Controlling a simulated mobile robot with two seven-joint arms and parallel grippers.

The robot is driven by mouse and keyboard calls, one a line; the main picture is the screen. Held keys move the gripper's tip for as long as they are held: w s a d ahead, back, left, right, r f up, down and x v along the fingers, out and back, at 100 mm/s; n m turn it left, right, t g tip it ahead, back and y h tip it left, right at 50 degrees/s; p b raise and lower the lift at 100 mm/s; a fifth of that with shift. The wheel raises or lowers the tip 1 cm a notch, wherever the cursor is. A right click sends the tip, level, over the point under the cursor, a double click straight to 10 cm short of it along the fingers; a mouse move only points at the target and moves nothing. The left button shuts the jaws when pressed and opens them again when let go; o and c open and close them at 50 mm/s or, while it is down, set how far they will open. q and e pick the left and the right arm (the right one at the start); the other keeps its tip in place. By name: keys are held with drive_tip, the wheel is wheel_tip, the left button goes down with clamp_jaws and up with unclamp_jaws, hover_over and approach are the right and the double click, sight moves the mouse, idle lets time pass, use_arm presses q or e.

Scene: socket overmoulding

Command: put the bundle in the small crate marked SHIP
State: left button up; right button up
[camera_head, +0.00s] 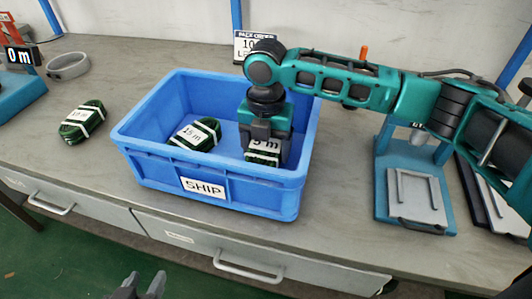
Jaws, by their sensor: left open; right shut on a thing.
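The blue crate (150,165) stands on the bench with a SHIP label (203,188) on its front. A dark green bundle with a white band (195,134) lies inside it at the left. My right gripper (266,142) reaches down into the crate's right side and is shut on another green bundle (262,152); its band shows "5 m", partly covered by the gripper. I cannot tell whether this bundle touches the crate floor. A third green bundle (81,121) lies on the bench left of the crate. My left gripper (142,287) is open and empty at the bottom edge, below the bench front.
A grey ring (68,66) and a blue device with a display reading "0 m" (20,57) are at the left. A pack order card (251,44) stands behind the crate. A blue stand with a grey plate (416,195) is at the right. Drawers with handles (248,268) line the front.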

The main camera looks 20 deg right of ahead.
use_arm(q)
drive_tip(key=shift+w+d+r, duration=0.1)
drive_tip(key=shift+w+r, duration=0.05)
drive_tip(key=shift+r, duration=0.05)
use_arm(e)
drive_tip(key=shift+f, duration=0.7)
drive_tip(key=shift+f, duration=0.1)
drive_tip(key=o, duration=1.1)
use_arm(q)
drive_tip(key=shift+f, duration=0.15)
drive_tip(key=shift+s+f, duration=0.1)
drive_tip(key=shift+s, duration=0.1)
use_arm(e)
wheel_tip(320, 180, up, 11)
drive_tip(key=p, duration=0.2)
drive_tip(key=shift+p, duration=0.3)
drive_tip(key=shift+r, duration=0.6)
use_arm(q)
drive_tip(key=shift+s+a+r, duration=0.3)
drive_tip(key=shift+a+r, duration=0.15)
drive_tip(key=shift+a, duration=0.15)
